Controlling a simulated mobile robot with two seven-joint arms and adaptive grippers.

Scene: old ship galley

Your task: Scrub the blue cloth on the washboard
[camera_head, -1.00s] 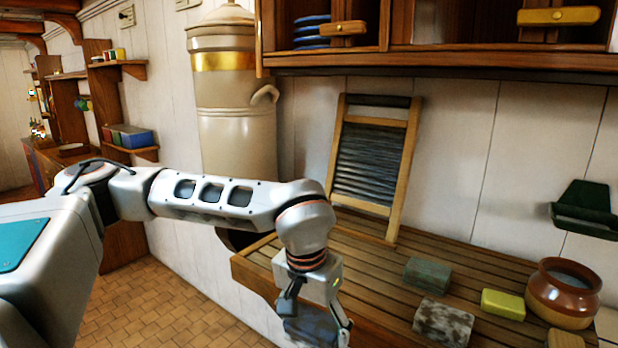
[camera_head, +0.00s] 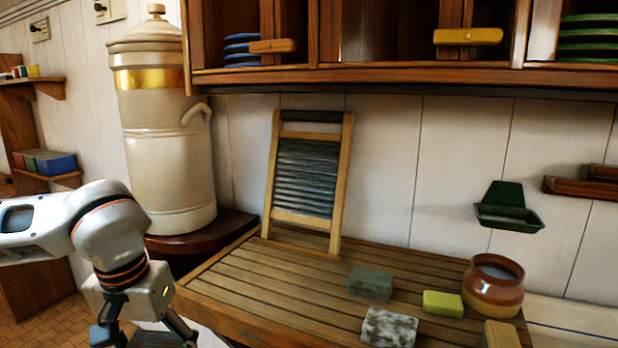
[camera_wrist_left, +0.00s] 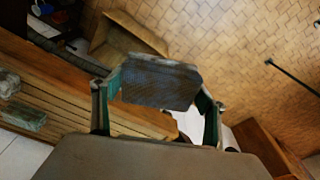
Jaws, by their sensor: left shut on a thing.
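My left gripper (camera_head: 146,338) is low at the left of the head view, in front of the counter's left end. It is shut on the blue cloth (camera_wrist_left: 160,82), a dark grey-blue folded piece seen between the fingers in the left wrist view. In the head view the cloth is mostly cut off at the bottom edge. The washboard (camera_head: 306,180), a wooden frame with dark ribbed metal, stands on the slatted counter (camera_head: 270,290), leaning on the wall. The gripper and cloth are apart from it, to its lower left. My right gripper is not in view.
A green-grey block (camera_head: 370,284), a mottled block (camera_head: 389,327), a yellow-green block (camera_head: 443,303) and a brown jar (camera_head: 494,287) stand on the counter's right. A tall cream urn (camera_head: 165,130) stands at left. Cabinets (camera_head: 400,76) hang above. The counter before the washboard is clear.

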